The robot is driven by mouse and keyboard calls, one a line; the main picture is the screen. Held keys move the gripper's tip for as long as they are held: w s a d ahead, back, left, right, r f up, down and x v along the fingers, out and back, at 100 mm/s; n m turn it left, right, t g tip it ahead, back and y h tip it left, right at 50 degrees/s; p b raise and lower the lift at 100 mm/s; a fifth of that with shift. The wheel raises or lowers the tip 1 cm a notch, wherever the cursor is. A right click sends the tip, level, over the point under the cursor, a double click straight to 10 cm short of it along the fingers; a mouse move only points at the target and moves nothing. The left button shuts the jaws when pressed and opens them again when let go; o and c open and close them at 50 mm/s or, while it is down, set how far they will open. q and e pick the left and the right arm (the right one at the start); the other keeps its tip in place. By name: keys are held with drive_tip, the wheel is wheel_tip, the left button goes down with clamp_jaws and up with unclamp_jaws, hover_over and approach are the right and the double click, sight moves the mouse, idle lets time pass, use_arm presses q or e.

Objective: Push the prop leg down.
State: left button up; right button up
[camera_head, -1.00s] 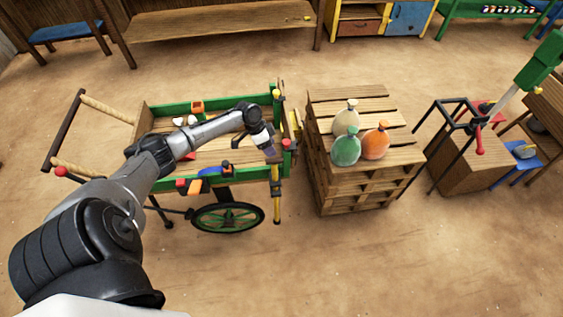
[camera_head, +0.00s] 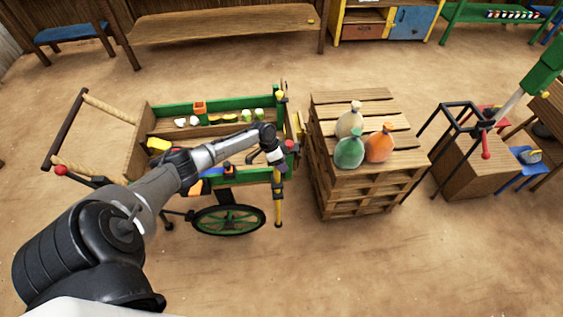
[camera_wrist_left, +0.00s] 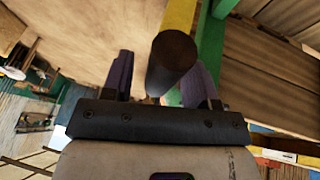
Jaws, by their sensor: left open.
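The prop leg (camera_head: 279,203) is a yellow bar with dark bands hanging upright at the right end of the green-sided wooden cart (camera_head: 160,105). My left gripper (camera_head: 276,159) is at that end, at the top of the leg. In the left wrist view the open fingers (camera_wrist_left: 160,72) stand on either side of a thick dark round bar, with a yellow strip (camera_wrist_left: 178,18) and the green cart frame behind it. I cannot tell whether the fingers touch the bar. The leg's foot looks near the ground. My right gripper is not in view.
The cart's green wheel (camera_head: 228,219) is left of the leg. A pallet stack (camera_head: 355,190) with several tied bags stands close on the right, with a narrow gap between. The ground in front is clear. A black metal frame (camera_head: 450,125) stands farther right.

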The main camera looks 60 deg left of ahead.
use_arm(q)
clamp_jaws()
idle(0.3)
drive_tip(key=shift+f, duration=0.1)
wheel_tip(320, 180, down, 11)
drive_tip(key=b, duration=0.8)
drive_tip(key=shift+s+r, duration=0.2)
drive_tip(key=shift+c, duration=1.8)
unclamp_jaws()
drive_tip(key=o, duration=0.4)
drive_tip(key=shift+w+r, duration=0.1)
drive_tip(key=shift+w, duration=0.05)
drive_tip(key=shift+c, duration=0.2)
